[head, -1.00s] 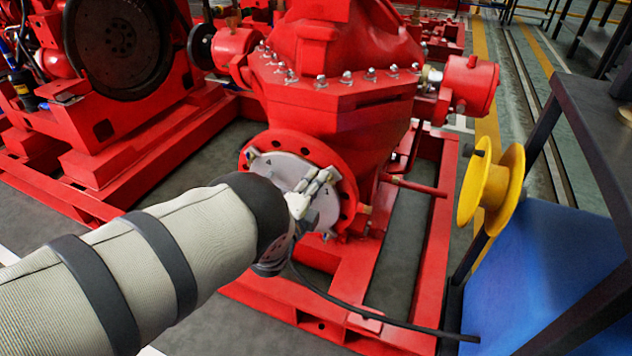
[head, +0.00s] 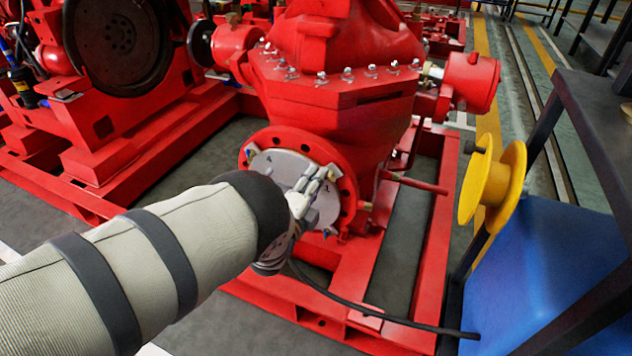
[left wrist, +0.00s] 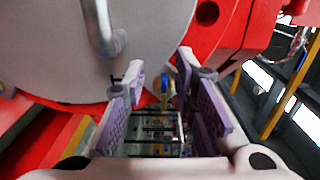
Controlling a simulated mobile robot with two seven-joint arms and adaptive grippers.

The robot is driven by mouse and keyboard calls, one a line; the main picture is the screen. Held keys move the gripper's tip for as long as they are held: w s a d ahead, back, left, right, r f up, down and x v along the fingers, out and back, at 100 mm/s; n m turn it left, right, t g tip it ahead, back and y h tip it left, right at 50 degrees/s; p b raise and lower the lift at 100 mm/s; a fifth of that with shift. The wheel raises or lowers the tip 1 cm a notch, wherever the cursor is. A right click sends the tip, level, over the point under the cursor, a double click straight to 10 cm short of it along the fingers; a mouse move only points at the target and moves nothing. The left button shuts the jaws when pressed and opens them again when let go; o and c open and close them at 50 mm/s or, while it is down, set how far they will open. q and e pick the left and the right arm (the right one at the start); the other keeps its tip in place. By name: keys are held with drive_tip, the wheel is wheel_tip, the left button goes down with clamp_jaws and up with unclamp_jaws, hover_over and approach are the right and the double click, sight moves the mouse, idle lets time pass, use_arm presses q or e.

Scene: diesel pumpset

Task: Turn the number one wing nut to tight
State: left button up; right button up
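A grey round cover plate (head: 322,205) with a handle sits on the red flange of the pump; it also fills the upper left of the left wrist view (left wrist: 60,50). Small numerals are marked near its rim. A blue wing nut (head: 328,232) shows at the plate's lower right edge, and another blue piece is at its upper left. My left gripper (head: 325,178) is in front of the plate and hides part of it. In the left wrist view my left gripper (left wrist: 161,72) has its purple-padded fingers apart. A small blue and yellow piece (left wrist: 165,88) shows between the fingertips; contact cannot be told. My right gripper is not in view.
The red pump casing (head: 335,110) stands behind, on a red base frame (head: 290,305). A yellow reel (head: 492,188) and a dark table with a blue panel (head: 550,270) stand at the right. A black cable hangs below my left wrist.

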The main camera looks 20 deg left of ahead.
use_arm(q)
drive_tip(key=s, duration=1.2)
drive_tip(key=shift+a, duration=0.25)
